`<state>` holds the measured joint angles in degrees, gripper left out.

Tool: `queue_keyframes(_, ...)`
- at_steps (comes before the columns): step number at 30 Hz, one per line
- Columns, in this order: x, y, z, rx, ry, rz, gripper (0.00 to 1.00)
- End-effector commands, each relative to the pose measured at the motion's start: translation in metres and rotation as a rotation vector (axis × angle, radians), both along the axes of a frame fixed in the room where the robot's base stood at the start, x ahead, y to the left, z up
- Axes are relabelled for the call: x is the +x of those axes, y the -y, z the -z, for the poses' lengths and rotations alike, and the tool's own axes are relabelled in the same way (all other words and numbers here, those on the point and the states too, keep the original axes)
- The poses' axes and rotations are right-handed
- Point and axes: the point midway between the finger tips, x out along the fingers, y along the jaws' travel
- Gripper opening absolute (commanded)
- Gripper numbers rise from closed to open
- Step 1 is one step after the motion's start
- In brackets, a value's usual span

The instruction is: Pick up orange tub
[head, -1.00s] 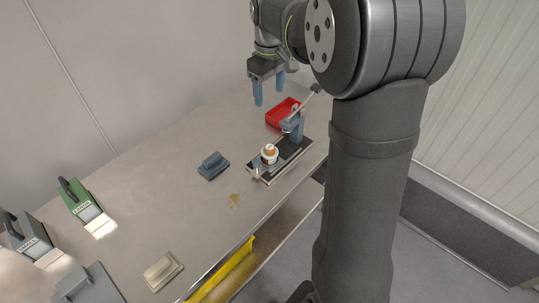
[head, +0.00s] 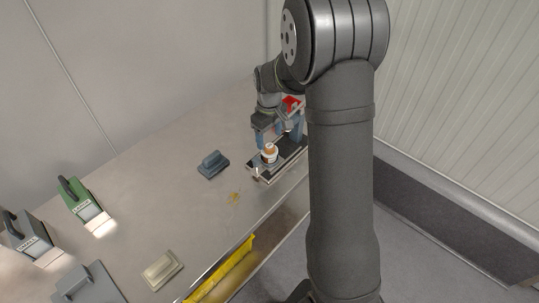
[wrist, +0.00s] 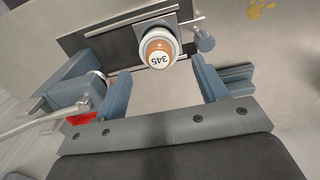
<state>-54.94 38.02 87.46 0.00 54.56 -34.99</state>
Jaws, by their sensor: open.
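The orange tub (head: 269,152) is small, with an orange top and white around it. It stands upright on the dark base of a small bench device (head: 262,174). In the wrist view, the tub (wrist: 158,55) shows its round top with a pale label reading 345, just beyond and between my fingertips. My gripper (head: 270,137) is over the device, close behind the tub in the head view. In the wrist view, my gripper (wrist: 161,72) has its two blue fingers wide apart with nothing between them.
The device's blue-grey post and lever (wrist: 75,92) stand close to the left finger. A blue-grey handled block (head: 213,164) lies left of the device.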

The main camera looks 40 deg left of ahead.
Motion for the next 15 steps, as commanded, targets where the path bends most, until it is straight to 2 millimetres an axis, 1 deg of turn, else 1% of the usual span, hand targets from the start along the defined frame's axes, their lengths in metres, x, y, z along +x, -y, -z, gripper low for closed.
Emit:
queue_keyframes(1, 0.000, 0.001, 0.010, -0.002, -0.002, 0.000, 0.66)
queue_keyframes(3, 0.000, 0.000, 0.019, -0.002, -0.002, 0.000, 0.66)
queue_keyframes(11, 0.000, 0.000, 0.033, 0.000, 0.000, 0.000, 0.66)
queue_keyframes(15, 0.001, 0.000, 0.051, -0.002, -0.002, 0.000, 0.66)
